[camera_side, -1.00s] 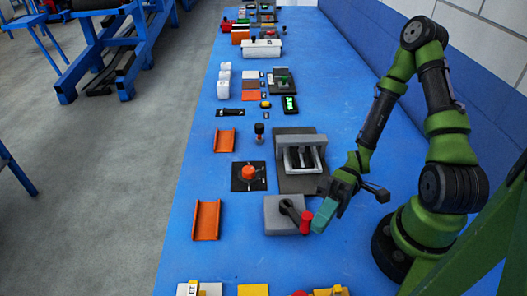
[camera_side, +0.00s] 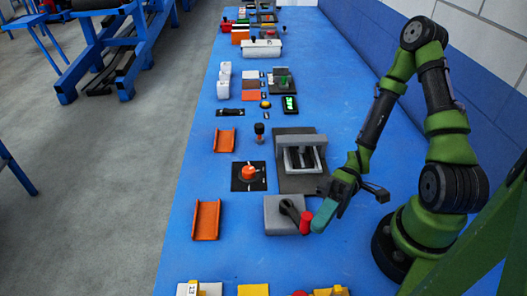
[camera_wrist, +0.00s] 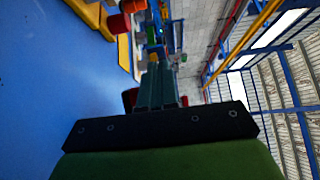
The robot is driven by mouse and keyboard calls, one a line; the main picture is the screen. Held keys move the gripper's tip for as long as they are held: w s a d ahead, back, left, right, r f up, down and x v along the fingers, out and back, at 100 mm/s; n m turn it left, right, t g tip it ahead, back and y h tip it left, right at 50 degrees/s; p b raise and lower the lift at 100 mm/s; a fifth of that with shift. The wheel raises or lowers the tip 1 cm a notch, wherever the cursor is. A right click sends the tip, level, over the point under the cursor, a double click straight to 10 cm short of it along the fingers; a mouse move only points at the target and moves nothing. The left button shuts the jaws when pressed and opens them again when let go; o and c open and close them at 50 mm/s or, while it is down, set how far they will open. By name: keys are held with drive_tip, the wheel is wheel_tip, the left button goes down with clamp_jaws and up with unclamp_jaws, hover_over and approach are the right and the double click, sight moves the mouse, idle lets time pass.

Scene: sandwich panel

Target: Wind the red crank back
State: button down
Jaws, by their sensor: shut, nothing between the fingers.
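The red crank handle (camera_side: 305,222) is a short red cylinder standing upright at the end of a dark crank arm (camera_side: 290,208). The arm sits on a grey block (camera_side: 273,216) on the blue bench and points down and right in the side view. My gripper (camera_side: 318,228) is shut and empty, with its teal fingers at the right side of the red handle. They look touching or very close; I cannot tell which. In the wrist view my shut fingers (camera_wrist: 157,88) point away from the camera, and a dark red part (camera_wrist: 130,98) shows partly hidden at their left.
A grey slotted fixture (camera_side: 300,158) stands just behind the crank block. An orange knob on a black plate (camera_side: 248,174) and an orange channel (camera_side: 206,220) lie to the left. Yellow pieces (camera_side: 253,290) lie at the near edge. Blue bench between them is free.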

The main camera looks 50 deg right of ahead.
drive_tip(key=shift+d, duration=0.1)
drive_tip(key=shift+d, duration=0.4)
drive_tip(key=d, duration=0.3)
drive_tip(key=shift+s, duration=0.15)
drive_tip(key=s+d, duration=0.4)
drive_tip(key=s, duration=0.1)
drive_tip(key=s+d, duration=0.2)
drive_tip(key=shift+s, duration=0.35)
drive_tip(key=w+d+t, duration=0.1)
drive_tip(key=w+d, duration=0.1)
drive_tip(key=w+d+m+t, duration=0.1)
drive_tip(key=w+d, duration=0.1)
drive_tip(key=w, duration=0.1)
drive_tip(key=w+d+f+m+t, duration=0.1)
drive_tip(key=w+d+t, duration=0.1)
drive_tip(key=w, duration=0.1)
drive_tip(key=shift+d, duration=0.1)
drive_tip(key=shift+w+a+r+m, duration=0.1)
drive_tip(key=shift+w+a+m, duration=0.15)
drive_tip(key=shift+m, duration=0.15)
drive_tip(key=a, duration=0.4)
drive_tip(key=w+a, duration=0.1)
drive_tip(key=a, duration=0.8)
drive_tip(key=shift+w+a, duration=0.15)
drive_tip(key=shift+w, duration=0.1)
drive_tip(key=shift+a, duration=0.1)
